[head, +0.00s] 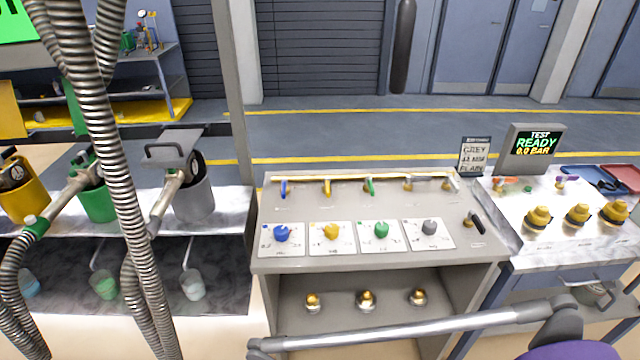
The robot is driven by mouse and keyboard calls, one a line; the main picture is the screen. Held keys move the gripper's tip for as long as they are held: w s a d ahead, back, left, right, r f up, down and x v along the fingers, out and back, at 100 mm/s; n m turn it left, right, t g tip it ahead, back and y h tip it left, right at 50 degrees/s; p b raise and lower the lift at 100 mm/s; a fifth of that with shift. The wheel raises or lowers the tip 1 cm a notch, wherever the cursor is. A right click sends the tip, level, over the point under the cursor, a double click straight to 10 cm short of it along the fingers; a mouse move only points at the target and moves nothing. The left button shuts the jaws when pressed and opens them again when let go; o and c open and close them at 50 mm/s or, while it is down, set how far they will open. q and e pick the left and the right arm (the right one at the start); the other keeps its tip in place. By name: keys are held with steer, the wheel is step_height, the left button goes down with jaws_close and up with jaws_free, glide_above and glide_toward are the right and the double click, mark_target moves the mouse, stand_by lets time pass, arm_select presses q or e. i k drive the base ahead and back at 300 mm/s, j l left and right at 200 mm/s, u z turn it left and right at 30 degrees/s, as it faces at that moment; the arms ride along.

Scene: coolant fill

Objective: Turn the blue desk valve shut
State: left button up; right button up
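The grey desk (380,262) stands in the middle of the head view. A small blue lever valve (284,188) sits at the left end of the pale rail along the desk's back; its handle looks upright or points toward the front, too small to be sure. A blue knob (282,234) sits on the leftmost white plate in front of it. Which way the knob is turned is hard to tell. Nothing touches either blue part. Neither of my grippers shows in the view.
Yellow (327,187) and green (370,186) levers share the rail. Yellow, green and grey knobs (429,228) share the desk top. A black-handled lever (474,222) is at right. Hoses and nozzles (175,170) stand left; a grey bar (420,328) crosses the front. The display (533,146) reads "TEST READY 0.0 BAR".

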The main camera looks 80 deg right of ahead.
mark_target(284, 182)
steer(key=z, duration=2.6)
